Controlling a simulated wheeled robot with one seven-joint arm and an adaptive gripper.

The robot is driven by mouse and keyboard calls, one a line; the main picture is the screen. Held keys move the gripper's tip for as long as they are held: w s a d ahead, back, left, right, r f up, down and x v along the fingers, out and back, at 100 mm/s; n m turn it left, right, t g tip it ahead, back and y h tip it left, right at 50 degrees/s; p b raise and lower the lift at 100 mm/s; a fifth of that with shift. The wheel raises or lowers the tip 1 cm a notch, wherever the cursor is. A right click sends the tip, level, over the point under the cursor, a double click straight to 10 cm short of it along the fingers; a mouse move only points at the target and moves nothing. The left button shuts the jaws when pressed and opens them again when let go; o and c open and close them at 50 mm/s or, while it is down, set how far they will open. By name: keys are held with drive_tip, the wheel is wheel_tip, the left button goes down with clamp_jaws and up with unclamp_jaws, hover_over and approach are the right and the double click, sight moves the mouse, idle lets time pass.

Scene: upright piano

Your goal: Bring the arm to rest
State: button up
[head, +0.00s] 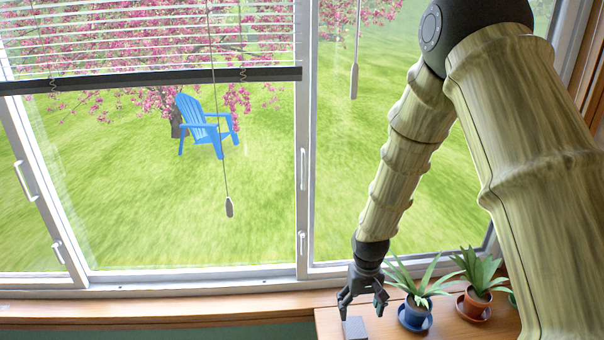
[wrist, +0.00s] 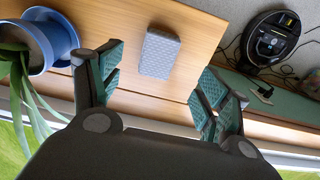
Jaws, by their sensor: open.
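My gripper (head: 363,300) hangs at the end of my arm, pointing down over a wooden surface near the window. In the wrist view my gripper (wrist: 152,88) has its two teal-padded fingers spread wide with nothing between them. A small grey patterned block (wrist: 160,53) lies on the wood just beyond the fingertips, apart from them. The block also shows in the head view (head: 354,328), just below the fingers. My arm comes down from the upper right, bent at the elbow.
A plant in a blue pot (head: 415,311) stands close to the right of my gripper. A second plant in a terracotta pot (head: 476,302) is farther right. The window (head: 308,200) is behind my arm. A round black device (wrist: 270,42) with cables lies off the wood's edge.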

drive_tip(key=s+f, duration=0.2)
drive_tip(key=s+f+p, duration=0.1)
drive_tip(key=s+f, duration=0.4)
drive_tip(key=f, duration=0.1)
drive_tip(key=shift+s+d+p, duration=0.3)
drive_tip(key=shift+s+p, duration=0.05)
drive_tip(key=shift+s, duration=0.05)
drive_tip(key=s+d+f+p, duration=0.1)
drive_tip(key=s+f, duration=0.3)
drive_tip(key=s, duration=0.9)
drive_tip(key=s+d+f+p, duration=0.1)
drive_tip(key=s+f+p, duration=0.2)
drive_tip(key=s, duration=1.1)
drive_tip(key=shift+s+d+f+m, duration=0.15)
drive_tip(key=shift+d+f+m, duration=0.25)
drive_tip(key=shift+f, duration=0.3)
drive_tip(key=shift+o, duration=0.2)
